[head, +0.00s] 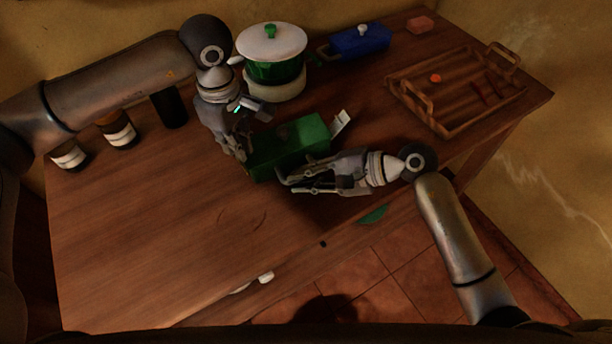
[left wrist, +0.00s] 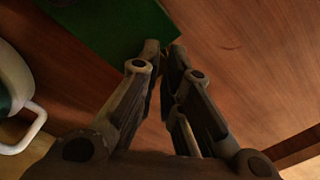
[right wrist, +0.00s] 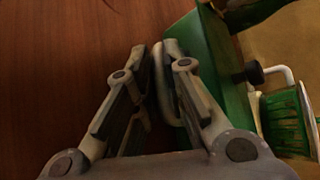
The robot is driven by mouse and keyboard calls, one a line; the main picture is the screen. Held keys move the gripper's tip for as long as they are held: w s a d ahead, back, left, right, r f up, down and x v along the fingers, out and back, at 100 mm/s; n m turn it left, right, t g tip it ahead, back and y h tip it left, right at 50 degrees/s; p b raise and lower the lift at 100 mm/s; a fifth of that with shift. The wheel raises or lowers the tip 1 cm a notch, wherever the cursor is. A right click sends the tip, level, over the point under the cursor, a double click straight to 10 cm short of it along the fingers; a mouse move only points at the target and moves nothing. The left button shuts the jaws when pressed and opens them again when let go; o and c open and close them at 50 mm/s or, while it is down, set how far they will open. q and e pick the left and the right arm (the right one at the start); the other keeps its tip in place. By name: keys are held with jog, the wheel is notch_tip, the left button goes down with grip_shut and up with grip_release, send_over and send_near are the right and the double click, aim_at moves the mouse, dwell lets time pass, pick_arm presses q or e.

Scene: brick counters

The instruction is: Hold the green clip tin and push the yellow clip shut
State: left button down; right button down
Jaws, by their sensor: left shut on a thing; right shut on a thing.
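My right gripper (head: 284,182) is shut along the tin's front side. A pale loop (right wrist: 185,85) beside the tin lies between its fingers. The exact contacts are partly hidden.
A green pot (head: 275,68) with a white lid stands behind the tin. A blue box (head: 360,42) and a wooden tray (head: 450,121) are at the back right. Two jars (head: 118,133) (head: 68,155) stand at the left. The front left counter is clear.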

pick_arm(q)
notch_tip(320, 180, up, 6)
jog(key=a, duration=0.1)
jog(key=shift+s, duration=0.15)
jog(key=shift+a, duration=0.1)
dwell(0.4)
jog(key=w+d+r+m+g+y, duration=0.1)
jog(key=w+d+r+m+y, duration=0.2)
jog(key=d+m, duration=0.3)
jog(key=shift+d+r, duration=0.5)
jog(key=shift+d, duration=0.95)
jog(key=shift+s+f, duration=0.1)
jog(key=x, duration=1)
jog(key=shift+s+a+f, duration=0.1)
jog(key=shift+s+a, duration=0.1)
jog(key=shift+a, duration=0.05)
jog(key=a, duration=0.1)
jog(key=s+a, duration=0.1)
jog(key=shift+s+a+f, duration=0.1)
jog(key=shift+a+f, duration=0.1)
jog(key=shift+a, duration=0.2)
jog(key=shift+s+a, duration=0.1)
jog(key=shift+a, duration=0.15)
